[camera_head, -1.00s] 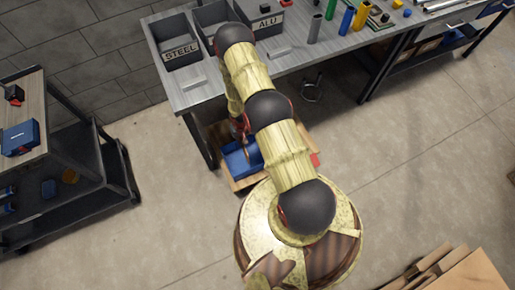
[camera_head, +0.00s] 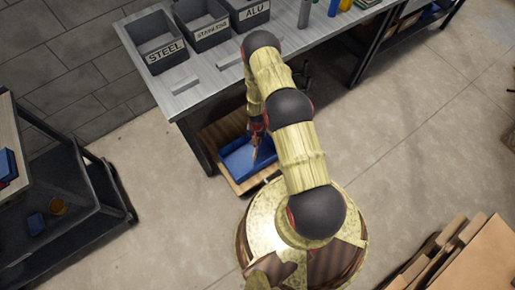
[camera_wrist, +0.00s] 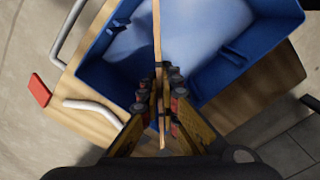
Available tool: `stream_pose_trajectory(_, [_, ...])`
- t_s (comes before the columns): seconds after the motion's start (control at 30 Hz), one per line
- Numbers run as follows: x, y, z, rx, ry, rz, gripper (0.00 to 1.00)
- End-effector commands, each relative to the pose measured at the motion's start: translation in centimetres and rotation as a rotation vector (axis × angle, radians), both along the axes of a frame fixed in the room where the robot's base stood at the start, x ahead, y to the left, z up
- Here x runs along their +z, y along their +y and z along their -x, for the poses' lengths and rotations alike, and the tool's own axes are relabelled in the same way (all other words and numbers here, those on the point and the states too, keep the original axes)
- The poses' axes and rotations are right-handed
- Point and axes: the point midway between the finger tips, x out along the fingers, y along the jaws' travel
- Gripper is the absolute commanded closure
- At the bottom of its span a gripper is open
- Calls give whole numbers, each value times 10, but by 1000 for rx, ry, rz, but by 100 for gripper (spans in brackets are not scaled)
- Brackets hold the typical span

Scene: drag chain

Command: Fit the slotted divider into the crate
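The slotted divider (camera_wrist: 157,32) is a thin wooden strip, seen nearly edge-on in the wrist view. My gripper (camera_wrist: 160,90) is shut on it, with a finger on each side. The divider stretches out over the blue crate (camera_wrist: 96,72). The crate is open, with a pale bluish bottom and blue ribs on its inner walls. In the head view the crate (camera_head: 237,163) is partly hidden by my arm, and my gripper (camera_head: 257,133) is over its right part. I cannot tell whether the divider touches the crate; its slots are not clear.
A dark shelf cart (camera_head: 85,215) is at left, wooden panels (camera_head: 475,255) at lower right.

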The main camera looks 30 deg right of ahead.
Motion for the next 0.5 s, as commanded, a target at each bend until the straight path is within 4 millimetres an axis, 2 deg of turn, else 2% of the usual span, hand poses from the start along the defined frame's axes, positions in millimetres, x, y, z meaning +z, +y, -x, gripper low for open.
stream_pose_trajectory(0.03, [-8,0,0,2,0,0,100])
stream_pose_trajectory(0.23, [-21,0,0,1,-1,1,100])
stream_pose_trajectory(0.4, [-45,0,0,0,-1,1,100])
stream_pose_trajectory(0.5, [-51,0,0,1,-1,1,100])
